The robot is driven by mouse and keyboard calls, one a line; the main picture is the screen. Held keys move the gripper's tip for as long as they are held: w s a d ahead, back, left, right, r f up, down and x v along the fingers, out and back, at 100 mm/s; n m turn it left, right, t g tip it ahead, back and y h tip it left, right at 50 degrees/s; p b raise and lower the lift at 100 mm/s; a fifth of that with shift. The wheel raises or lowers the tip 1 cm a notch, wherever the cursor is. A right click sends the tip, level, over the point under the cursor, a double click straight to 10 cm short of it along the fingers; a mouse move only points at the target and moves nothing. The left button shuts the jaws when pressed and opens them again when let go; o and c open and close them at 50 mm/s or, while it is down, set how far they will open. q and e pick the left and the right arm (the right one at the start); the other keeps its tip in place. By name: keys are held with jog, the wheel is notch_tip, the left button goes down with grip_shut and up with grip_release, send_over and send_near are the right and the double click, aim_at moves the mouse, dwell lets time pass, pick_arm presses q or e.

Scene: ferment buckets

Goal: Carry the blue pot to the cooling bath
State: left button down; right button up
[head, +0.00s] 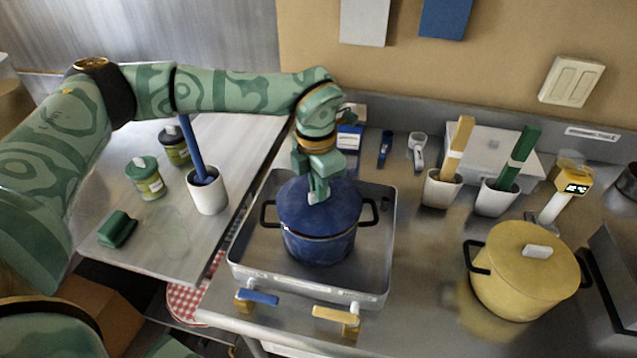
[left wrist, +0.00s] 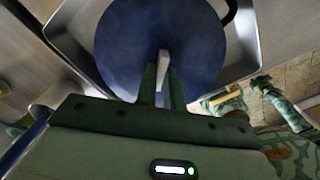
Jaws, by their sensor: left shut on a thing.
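The blue pot (head: 318,241), with a dark blue lid and black side handles, is inside the walls of a rectangular metal basin (head: 251,272), which looks like the cooling bath. The pot is upright; its base is hidden, so I cannot tell whether it touches the basin floor. My left gripper (head: 318,193) comes down from above and is shut on the knob in the middle of the lid. In the left wrist view the fingers (left wrist: 162,85) close on the pale knob above the round blue lid (left wrist: 150,35). I do not make out my right gripper.
A yellow pot (head: 515,285) stands to the right. A blue-handled tap (head: 258,298) and a yellow-handled tap (head: 336,315) are on the basin's front. Two white cups with tools (head: 441,190) stand behind. A side table (head: 120,245) at left holds jars and a cup.

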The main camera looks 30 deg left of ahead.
pick_arm(q)
jog(key=shift+r+p, duration=0.1)
jog(key=shift+p, duration=0.5)
dwell(0.8)
jog(key=shift+f, duration=0.2)
dwell(0.9)
jog(key=shift+p, duration=0.45)
jog(key=c, duration=0.9)
grip_release()
jog(key=shift+c, duration=0.2)
jog(key=shift+r+p, duration=3.1)
jog(key=shift+r, duration=0.45)
